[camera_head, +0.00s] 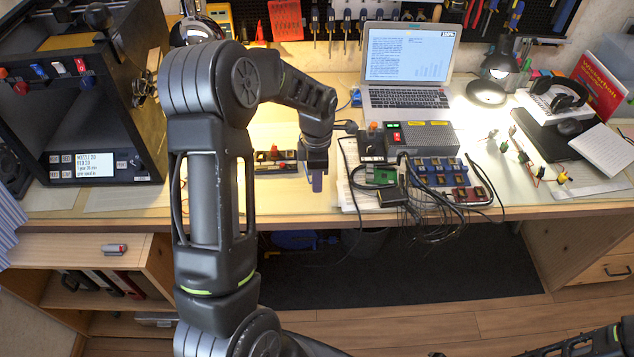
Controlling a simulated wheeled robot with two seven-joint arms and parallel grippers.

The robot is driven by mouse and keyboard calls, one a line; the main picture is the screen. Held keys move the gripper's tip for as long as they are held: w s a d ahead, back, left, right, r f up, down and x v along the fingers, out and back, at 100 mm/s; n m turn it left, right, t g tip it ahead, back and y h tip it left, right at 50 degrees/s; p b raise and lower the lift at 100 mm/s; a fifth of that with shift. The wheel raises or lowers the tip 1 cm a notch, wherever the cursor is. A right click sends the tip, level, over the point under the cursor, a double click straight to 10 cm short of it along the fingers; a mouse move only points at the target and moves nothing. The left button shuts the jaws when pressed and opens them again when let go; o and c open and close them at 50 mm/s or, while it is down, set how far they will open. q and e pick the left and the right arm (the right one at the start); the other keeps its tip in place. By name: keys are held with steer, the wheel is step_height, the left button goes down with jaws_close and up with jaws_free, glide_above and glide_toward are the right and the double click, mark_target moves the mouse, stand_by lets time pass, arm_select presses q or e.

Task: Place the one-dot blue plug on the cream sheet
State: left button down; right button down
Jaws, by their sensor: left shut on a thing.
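My left gripper (315,174) points down over the front part of the desk. It is shut on a small blue piece (317,184), which looks like the blue plug; its dot marking is too small to read. The fingers hide much of it. A pale cream sheet (285,188) seems to lie on the desk beneath and left of the gripper; its edges are hard to make out. I cannot tell whether the blue piece touches the surface. My right gripper is out of view.
A dark block with small plugs (275,168) sits just left of the gripper. Right of it are a green circuit board (381,176), loose black cables, a grey box (425,137) and blue socket blocks (432,170). A laptop (408,60) stands behind. A 3D printer (80,95) stands at left.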

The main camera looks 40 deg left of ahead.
arm_select(q)
steer(key=shift+f, duration=1.05)
steer(key=shift+f, duration=0.15)
steer(key=c, duration=1.3)
jaws_free()
step_height(320, 180, up, 12)
steer(key=shift+r+b, duration=0.2)
steer(key=shift+b, duration=0.3)
